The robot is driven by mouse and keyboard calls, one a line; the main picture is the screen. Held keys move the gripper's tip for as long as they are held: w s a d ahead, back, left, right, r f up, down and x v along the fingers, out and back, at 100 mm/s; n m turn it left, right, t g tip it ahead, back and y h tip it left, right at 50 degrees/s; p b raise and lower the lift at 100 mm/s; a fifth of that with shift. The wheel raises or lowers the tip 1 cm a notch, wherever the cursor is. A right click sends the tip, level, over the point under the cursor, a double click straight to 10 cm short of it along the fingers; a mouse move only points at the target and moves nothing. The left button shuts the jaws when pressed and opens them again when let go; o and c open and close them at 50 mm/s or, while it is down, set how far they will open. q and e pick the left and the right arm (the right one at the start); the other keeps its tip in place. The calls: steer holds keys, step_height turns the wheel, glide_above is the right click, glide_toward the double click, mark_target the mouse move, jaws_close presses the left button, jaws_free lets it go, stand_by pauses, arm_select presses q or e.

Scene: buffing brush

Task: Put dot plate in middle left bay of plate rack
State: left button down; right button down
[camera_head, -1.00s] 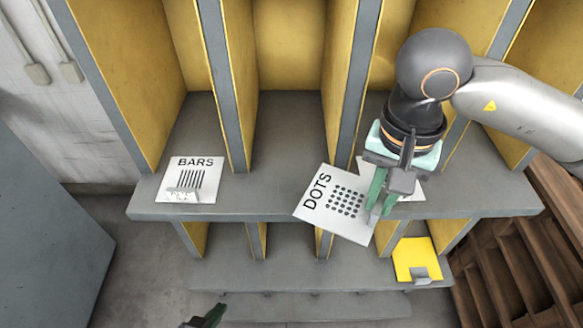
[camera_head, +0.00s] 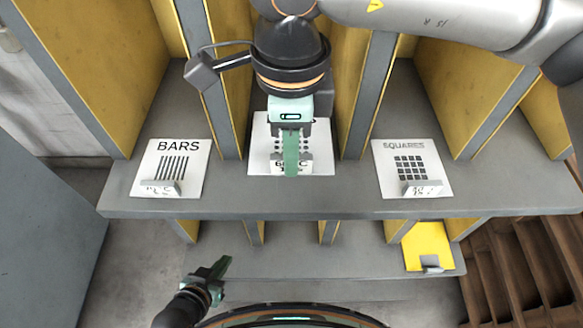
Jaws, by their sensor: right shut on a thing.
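The dot plate (camera_head: 261,158) is white with dark dots. In the head view it stands at the front of the middle-left bay, between the bars plate and the squares plate, in line with both. My right gripper (camera_head: 291,166) is in front of it, shut on it, and covers its middle and most of its lettering. A holder lip with print shows at the plate's lower edge; I cannot tell whether the plate is fully seated. The plate rack (camera_head: 345,206) is grey with yellow dividers.
The bars plate (camera_head: 164,154) stands in the bay to the left and the squares plate (camera_head: 413,154) in the bay to the right. A yellow plate (camera_head: 427,240) is on the lower shelf. Brown wooden steps (camera_head: 515,275) are at the lower right.

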steer(key=shift+f, duration=3.6)
steer(key=c, duration=0.9)
jaws_free()
steer(key=shift+r, duration=0.1)
step_height(320, 180, up, 12)
steer(key=shift+r, duration=0.2)
